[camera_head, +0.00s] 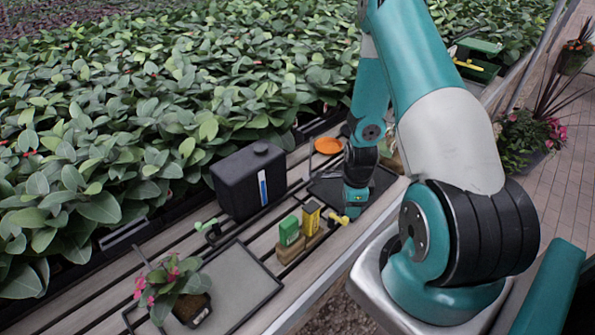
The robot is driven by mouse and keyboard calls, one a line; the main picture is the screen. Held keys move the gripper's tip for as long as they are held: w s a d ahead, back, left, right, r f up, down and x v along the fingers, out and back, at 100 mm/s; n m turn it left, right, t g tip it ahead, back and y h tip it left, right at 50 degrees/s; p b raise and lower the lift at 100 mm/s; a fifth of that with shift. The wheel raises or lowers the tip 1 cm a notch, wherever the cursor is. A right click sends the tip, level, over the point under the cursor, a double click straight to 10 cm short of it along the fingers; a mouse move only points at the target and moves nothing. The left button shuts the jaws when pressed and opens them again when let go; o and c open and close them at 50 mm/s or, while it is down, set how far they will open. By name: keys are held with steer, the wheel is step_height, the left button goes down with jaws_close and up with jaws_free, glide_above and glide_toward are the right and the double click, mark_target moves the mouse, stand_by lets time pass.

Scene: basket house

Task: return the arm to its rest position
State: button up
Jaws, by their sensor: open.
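My teal and grey arm rises at the right, bends over at the top, and hangs down toward the bench. My gripper (354,212) points down at the front edge of a flat dark tray (326,190). Its jaws are open, but the fingertips are small and partly hidden, and I cannot tell whether they touch anything. I see nothing held in it. A yellow-handled item (338,218) lies just left of it.
A black canister (250,181), an orange disc (328,145) and a grey tray (236,287) with a potted flower (170,284) share the slatted bench. Dense plants fill the back.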

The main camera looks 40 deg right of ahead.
steer(key=w+a+r+n, duration=0.2)
steer(key=r, duration=0.1)
steer(key=w+a+r+n, duration=0.2)
steer(key=r, duration=0.1)
steer(key=w+a+r+n+t, duration=0.1)
steer(key=w+a+r+n, duration=0.1)
steer(key=a, duration=0.1)
steer(key=shift+r+y+b, duration=0.4)
steer(key=s+a+r+n+y+b, duration=0.1)
steer(key=s+a+r+n+y, duration=0.15)
steer(key=a+r+n, duration=1.45)
steer(key=s+a+r+n+b, duration=0.1)
steer(key=s+a+r+n, duration=0.5)
steer(key=s+a+n, duration=0.3)
steer(key=s+y, duration=0.1)
steer(key=s, duration=0.2)
steer(key=shift+a+r+g, duration=0.2)
steer(key=shift+g, duration=0.2)
